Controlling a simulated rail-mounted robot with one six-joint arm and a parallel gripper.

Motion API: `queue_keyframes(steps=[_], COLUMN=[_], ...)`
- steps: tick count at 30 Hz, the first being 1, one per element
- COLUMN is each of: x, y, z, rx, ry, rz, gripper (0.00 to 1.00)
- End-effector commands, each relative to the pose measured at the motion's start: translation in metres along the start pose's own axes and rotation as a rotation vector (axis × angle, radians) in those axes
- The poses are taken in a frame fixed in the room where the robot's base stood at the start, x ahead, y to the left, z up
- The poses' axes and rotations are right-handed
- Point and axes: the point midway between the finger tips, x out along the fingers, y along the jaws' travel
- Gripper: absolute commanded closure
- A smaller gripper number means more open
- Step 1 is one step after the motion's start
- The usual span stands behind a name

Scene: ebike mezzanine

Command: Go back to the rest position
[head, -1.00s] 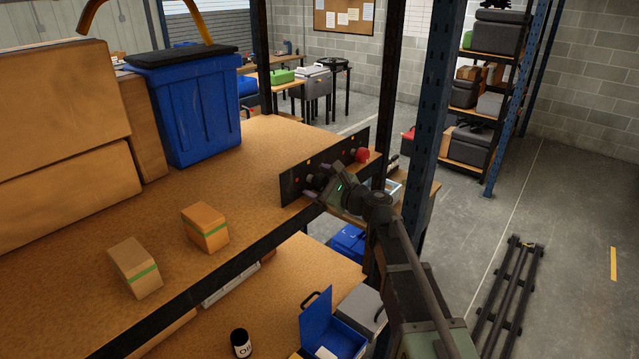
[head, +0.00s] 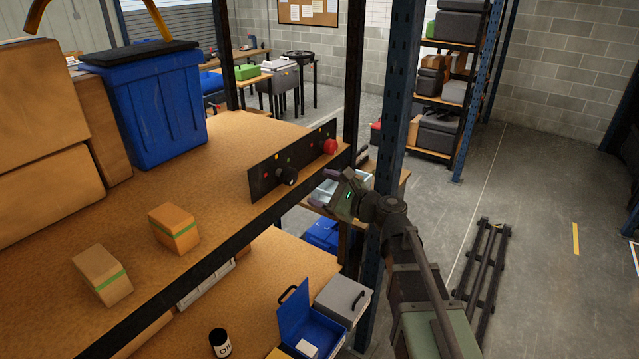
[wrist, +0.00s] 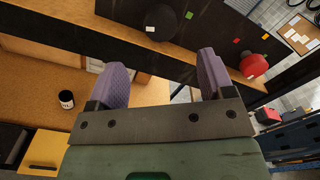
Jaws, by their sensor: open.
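My gripper (head: 331,186) is open and empty, in front of the shelf edge and to the right of the dark control panel (head: 265,176). In the wrist view its two purple fingers (wrist: 157,88) are spread apart with nothing between them. The panel carries a black knob (head: 287,176) and a red mushroom button (head: 331,146). In the wrist view the knob (wrist: 161,22) and red button (wrist: 253,66) lie beyond the fingers, apart from them.
The upper shelf holds two small boxes (head: 173,230), a blue bin (head: 160,115) and large cartons. A blue rack upright (head: 397,110) stands close to my arm. Below are an open blue box (head: 305,325) and a black bottle (head: 220,343).

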Motion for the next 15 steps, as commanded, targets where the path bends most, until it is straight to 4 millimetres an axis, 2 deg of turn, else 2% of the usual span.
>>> queue_keyframes(steps=[2,3,5,6,8,9,11,12,14,15], x=[0.0,0.0,-0.006,-0.014,-0.034,-0.052,-0.082,-0.105,-0.142,-0.167], y=[0.002,0.01,0.033,0.053,0.096,0.124,0.162,0.185,0.215,0.233], z=[0.001,-0.001,-0.009,-0.018,-0.048,-0.071,-0.106,-0.129,-0.162,-0.183], rx=[-0.06,-0.144,-0.328,-0.466,-0.682,-0.814,-0.978,-1.066,-1.165,-1.207], ry=[-0.006,0.003,0.04,0.07,0.114,0.137,0.163,0.175,0.19,0.2], rz=[0.013,0.057,0.177,0.283,0.484,0.632,0.855,1.007,1.233,1.377], gripper=[0.25,0.25,0.25,0.25,0.25,0.25,0.25,0.25,0.25,0.25])
